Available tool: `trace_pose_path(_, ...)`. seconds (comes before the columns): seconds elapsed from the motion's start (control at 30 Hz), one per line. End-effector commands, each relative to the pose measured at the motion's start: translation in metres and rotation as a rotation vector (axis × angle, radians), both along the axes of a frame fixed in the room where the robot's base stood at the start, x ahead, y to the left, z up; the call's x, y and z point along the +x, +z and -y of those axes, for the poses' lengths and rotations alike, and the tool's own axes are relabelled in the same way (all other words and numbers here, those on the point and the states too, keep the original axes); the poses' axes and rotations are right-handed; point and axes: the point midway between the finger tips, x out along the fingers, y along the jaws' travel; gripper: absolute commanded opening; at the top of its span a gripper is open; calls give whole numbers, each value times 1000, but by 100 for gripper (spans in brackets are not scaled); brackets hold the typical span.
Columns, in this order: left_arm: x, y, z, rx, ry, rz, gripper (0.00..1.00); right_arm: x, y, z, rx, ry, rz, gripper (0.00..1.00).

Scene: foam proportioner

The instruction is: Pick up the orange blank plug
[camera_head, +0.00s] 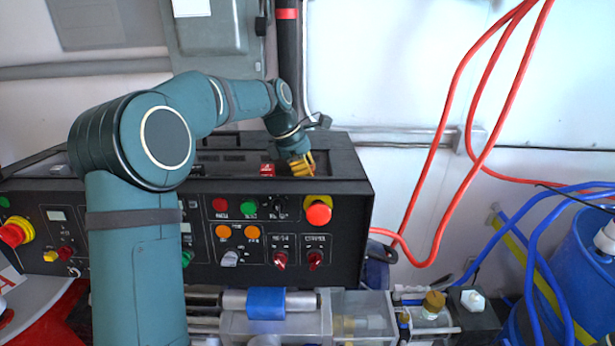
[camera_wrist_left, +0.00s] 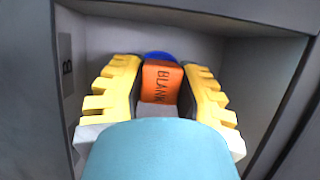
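The orange blank plug (camera_wrist_left: 161,83), marked "BLANK", sits in a grey-walled compartment in the left wrist view. My left gripper (camera_wrist_left: 162,78) reaches into this compartment, with one yellow finger on each side of the plug. The finger pads look very near or against its sides; I cannot tell whether they press on it. In the head view the left gripper (camera_head: 302,165) points down into the open top of the black control box (camera_head: 345,200), at its right end. The plug is hidden there. My right gripper is out of view.
A blue object (camera_wrist_left: 158,55) shows just behind the plug. The compartment walls (camera_wrist_left: 250,75) stand close around the fingers. A red item (camera_head: 267,170) lies left of the gripper on the box top. Red hoses (camera_head: 440,150) hang to the right.

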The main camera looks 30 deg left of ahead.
Motion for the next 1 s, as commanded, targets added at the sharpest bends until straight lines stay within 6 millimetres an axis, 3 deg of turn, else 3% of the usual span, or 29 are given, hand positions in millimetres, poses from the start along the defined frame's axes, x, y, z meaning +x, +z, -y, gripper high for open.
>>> trace_pose_path(0.4,0,4,1,0,-2,-3,0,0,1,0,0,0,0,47)
trace_pose_path(0.8,1,76,0,1,-1,2,0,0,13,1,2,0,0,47)
trace_pose_path(1.0,0,101,0,0,-1,-2,0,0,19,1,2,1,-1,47)
